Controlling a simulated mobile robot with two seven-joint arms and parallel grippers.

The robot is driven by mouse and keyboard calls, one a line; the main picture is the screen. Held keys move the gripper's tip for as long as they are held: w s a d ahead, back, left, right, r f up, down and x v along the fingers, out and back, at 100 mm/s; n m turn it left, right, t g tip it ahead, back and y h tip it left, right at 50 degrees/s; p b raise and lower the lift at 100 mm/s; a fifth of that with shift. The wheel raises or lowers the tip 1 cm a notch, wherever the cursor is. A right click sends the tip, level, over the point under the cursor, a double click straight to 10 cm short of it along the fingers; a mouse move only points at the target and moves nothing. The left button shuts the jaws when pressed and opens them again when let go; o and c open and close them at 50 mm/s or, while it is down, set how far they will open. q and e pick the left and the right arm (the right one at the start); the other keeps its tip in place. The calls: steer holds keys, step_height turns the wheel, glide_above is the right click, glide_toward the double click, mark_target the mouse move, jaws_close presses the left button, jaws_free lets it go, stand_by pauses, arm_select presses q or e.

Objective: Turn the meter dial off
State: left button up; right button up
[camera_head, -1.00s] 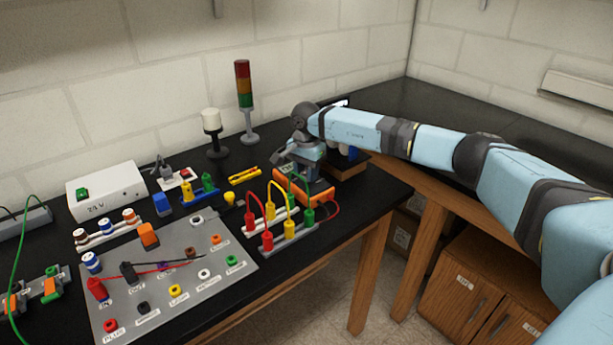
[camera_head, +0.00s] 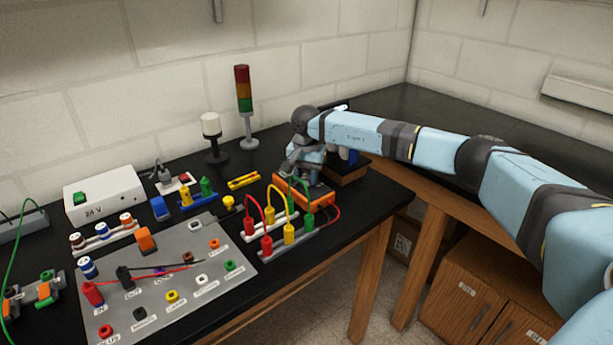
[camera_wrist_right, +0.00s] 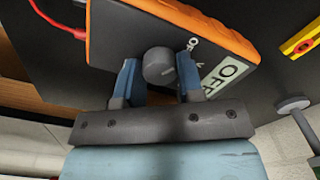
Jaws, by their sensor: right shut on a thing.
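The meter (camera_head: 302,190) has an orange case and stands near the right edge of the black bench, under my right gripper (camera_head: 297,172). The dial's pointer position cannot be made out. My left gripper is not in view.
Red, yellow and green plug leads (camera_head: 267,232) stand just in front of the meter. A red lead (camera_wrist_right: 55,20) joins its side.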

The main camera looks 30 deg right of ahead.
mark_target(306, 177)
steer(key=o, duration=0.9)
steer(key=shift+o, duration=0.2)
steer(key=shift+r, duration=0.3)
step_height(306, 177, up, 13)
steer(key=shift+r, duration=0.15)
